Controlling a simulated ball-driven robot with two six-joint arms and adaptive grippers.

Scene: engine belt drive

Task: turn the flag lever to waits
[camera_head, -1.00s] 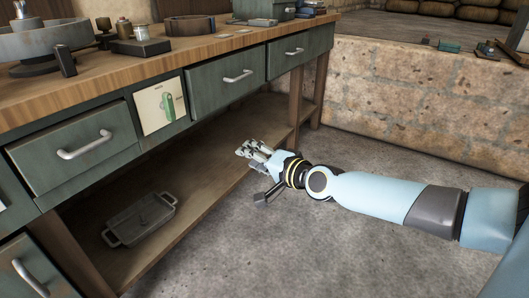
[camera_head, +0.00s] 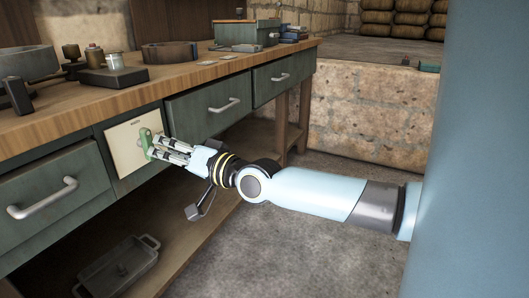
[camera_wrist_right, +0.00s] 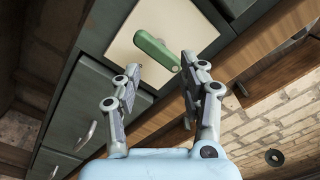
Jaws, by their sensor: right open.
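The flag lever (camera_head: 147,142) is a green handle on a cream panel (camera_head: 124,150) set in the front of the workbench. In the right wrist view the green lever (camera_wrist_right: 155,49) lies slanted across the cream panel (camera_wrist_right: 193,24), just beyond the fingertips. My right gripper (camera_head: 163,148) is at the panel, its fingers partly covering the lever in the head view. In the right wrist view the right gripper (camera_wrist_right: 160,75) is open, with nothing between its fingers. I cannot tell whether a fingertip touches the lever. The panel's lettering is too small to read. My left gripper is not in view.
Drawers with metal handles (camera_head: 42,198) flank the panel. The wooden benchtop (camera_head: 190,76) above carries a dark ring (camera_head: 170,52), small jars and a green box (camera_head: 247,33). A metal tray (camera_head: 118,268) lies on the lower shelf. The floor in front is clear.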

